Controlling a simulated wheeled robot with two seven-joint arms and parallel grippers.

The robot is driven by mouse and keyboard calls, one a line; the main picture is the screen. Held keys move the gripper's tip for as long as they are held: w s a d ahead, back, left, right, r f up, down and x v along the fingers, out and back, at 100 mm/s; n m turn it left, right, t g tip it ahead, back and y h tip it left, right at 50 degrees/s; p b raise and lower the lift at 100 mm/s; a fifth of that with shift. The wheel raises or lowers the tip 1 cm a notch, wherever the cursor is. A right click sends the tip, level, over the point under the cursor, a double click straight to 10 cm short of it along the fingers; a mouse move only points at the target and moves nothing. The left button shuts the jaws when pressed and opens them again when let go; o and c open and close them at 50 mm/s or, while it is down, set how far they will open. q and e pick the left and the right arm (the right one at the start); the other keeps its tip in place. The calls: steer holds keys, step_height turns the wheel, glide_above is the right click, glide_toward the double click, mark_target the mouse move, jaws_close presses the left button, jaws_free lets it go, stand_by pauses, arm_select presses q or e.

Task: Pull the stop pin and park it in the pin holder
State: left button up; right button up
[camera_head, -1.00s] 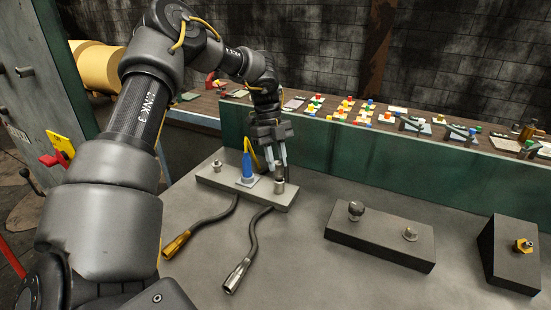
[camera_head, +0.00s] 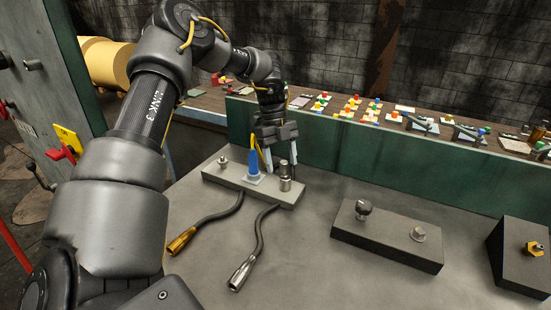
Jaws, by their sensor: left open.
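A light grey block (camera_head: 231,186) stands at the back left of the bench. It carries a short metal post at its left end, a blue upright fitting (camera_head: 254,164) and a metal cylinder (camera_head: 286,184) at its right end. A narrower metal piece stands up from that cylinder; I cannot tell for sure whether it is the stop pin or whether the cylinder is the pin holder. My left gripper (camera_head: 280,160) points down over this right end, open, with its fingers on either side of the narrower piece. Contact cannot be made out. My right gripper is not in view.
A dark block (camera_head: 385,246) with a round knob (camera_head: 363,207) and a metal stub (camera_head: 418,234) stands to the right. A dark wedge with a brass fitting (camera_head: 534,249) is at far right. Two hoses with brass (camera_head: 181,241) and steel (camera_head: 241,274) ends lie in front.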

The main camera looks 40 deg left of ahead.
arm_select(q)
steer(key=shift+a+f, duration=0.1)
steer(key=shift+f, duration=0.45)
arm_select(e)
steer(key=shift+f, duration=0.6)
arm_select(q)
steer(key=shift+d+r+p, duration=0.2)
steer(key=shift+r+p, duration=0.3)
steer(key=shift+r, duration=0.3)
steer(key=shift+w+d+r+p, duration=0.1)
steer(key=shift+d+r+p, duration=0.15)
steer(key=shift+r+p, duration=0.5)
steer(key=shift+w+d+r+p, duration=0.1)
steer(key=shift+d+r+p, duration=0.2)
steer(key=shift+r, duration=0.8)
steer(key=shift+r+p, duration=1)
steer(key=shift+r, duration=0.45)
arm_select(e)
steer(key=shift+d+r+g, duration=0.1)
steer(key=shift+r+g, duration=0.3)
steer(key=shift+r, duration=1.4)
arm_select(q)
steer(key=shift+a, duration=0.1)
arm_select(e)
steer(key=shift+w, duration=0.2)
